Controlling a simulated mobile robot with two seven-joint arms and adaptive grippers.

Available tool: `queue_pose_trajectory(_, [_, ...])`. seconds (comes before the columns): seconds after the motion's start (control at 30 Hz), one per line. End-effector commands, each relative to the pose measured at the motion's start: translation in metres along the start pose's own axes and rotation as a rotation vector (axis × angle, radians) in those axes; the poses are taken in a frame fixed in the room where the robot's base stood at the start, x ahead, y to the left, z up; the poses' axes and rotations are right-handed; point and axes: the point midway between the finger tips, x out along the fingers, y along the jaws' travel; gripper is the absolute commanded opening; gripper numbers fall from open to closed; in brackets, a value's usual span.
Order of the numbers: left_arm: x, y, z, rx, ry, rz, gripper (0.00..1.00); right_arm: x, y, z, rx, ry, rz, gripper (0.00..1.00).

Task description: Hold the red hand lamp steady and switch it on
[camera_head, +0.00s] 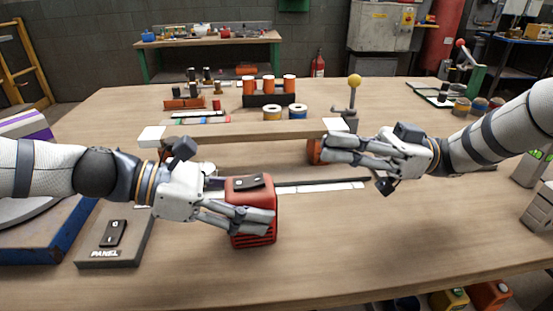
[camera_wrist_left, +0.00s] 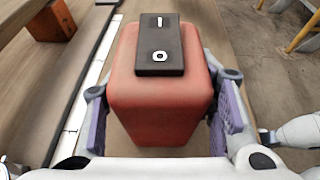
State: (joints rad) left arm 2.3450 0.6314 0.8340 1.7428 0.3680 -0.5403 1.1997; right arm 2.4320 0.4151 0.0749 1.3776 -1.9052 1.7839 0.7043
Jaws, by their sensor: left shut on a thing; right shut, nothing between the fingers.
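The red hand lamp (camera_head: 240,240) stands upright on the table, with slits low on its side. Its black rocker switch (camera_head: 250,181) is on top; in the left wrist view the switch (camera_wrist_left: 160,45) shows a I mark at the far end and an O nearer my wrist. I cannot tell which way it is pressed. My left gripper (camera_head: 250,212) is shut on the lamp, fingers on opposite sides; both also show in the wrist view. My right gripper (camera_head: 328,148) is shut and empty, above the table to the right of and behind the lamp, its fingers pointing left.
A grey panel block (camera_head: 112,240) with another black switch lies left of the lamp. A raised wooden bar (camera_head: 240,132) with white ends spans behind it. A white strip (camera_head: 325,187) lies to the right. Rolls and orange cylinders (camera_head: 270,84) stand further back. The front right tabletop is clear.

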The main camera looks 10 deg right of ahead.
Motion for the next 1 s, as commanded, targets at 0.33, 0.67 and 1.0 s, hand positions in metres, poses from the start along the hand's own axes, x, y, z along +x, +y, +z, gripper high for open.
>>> queue_pose_trajectory(0.33, [0.000, 0.000, -0.001, 0.000, 0.001, -0.001, 0.11, 0.029, 0.000, -0.001, -0.002, 0.003, -0.003, 0.00])
queue_pose_trajectory(0.67, [0.000, 0.000, -0.001, 0.000, 0.001, -0.001, 0.11, 0.101, 0.000, -0.001, -0.002, 0.003, -0.001, 0.00])
queue_pose_trajectory(1.0, [0.000, 0.000, -0.001, 0.000, 0.001, -0.001, 0.11, 0.088, 0.001, 0.035, -0.004, 0.003, 0.002, 0.00])
